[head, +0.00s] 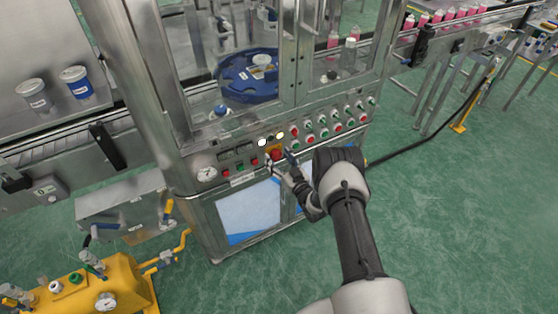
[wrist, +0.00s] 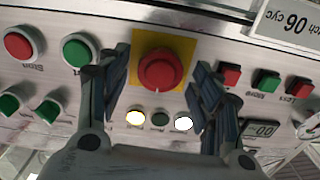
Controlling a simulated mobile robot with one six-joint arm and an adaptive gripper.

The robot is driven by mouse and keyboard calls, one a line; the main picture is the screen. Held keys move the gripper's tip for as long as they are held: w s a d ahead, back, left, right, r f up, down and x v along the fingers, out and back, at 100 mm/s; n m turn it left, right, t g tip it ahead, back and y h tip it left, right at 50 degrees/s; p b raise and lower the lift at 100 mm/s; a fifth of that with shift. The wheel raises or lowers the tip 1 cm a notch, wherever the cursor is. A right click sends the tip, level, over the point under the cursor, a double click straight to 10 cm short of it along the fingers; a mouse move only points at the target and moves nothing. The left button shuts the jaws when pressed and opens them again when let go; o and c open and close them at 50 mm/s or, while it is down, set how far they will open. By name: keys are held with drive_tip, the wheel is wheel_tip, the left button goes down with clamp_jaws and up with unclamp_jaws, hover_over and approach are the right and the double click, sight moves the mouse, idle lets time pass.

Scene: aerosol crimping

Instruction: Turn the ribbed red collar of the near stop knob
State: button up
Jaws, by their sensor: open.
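The near stop knob is a round red knob with a red collar (wrist: 160,71) on a yellow square plate, seen in the wrist view at upper middle. It also shows small in the head view (head: 275,152) on the front control panel of the steel machine. My gripper (wrist: 163,84) is open, with one finger left of the knob and the other right of it. The fingers look apart from the collar, though the distance in depth is hard to judge. In the head view my gripper (head: 281,162) is right at the panel by the knob. The ribs are too small to make out.
Below the knob in the wrist view is a row of lamps (wrist: 159,119). A red button (wrist: 18,45) and a green button (wrist: 77,52) sit left, and small red and green buttons (wrist: 266,82) right. A gauge (head: 206,174) is left on the panel. Green floor (head: 460,220) is open at right.

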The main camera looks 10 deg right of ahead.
drive_tip(key=shift+c, duration=0.4)
drive_tip(key=c, duration=1)
idle(0.7)
drive_tip(key=o, duration=1.1)
drive_tip(key=shift+s, duration=0.1)
drive_tip(key=v, duration=1.2)
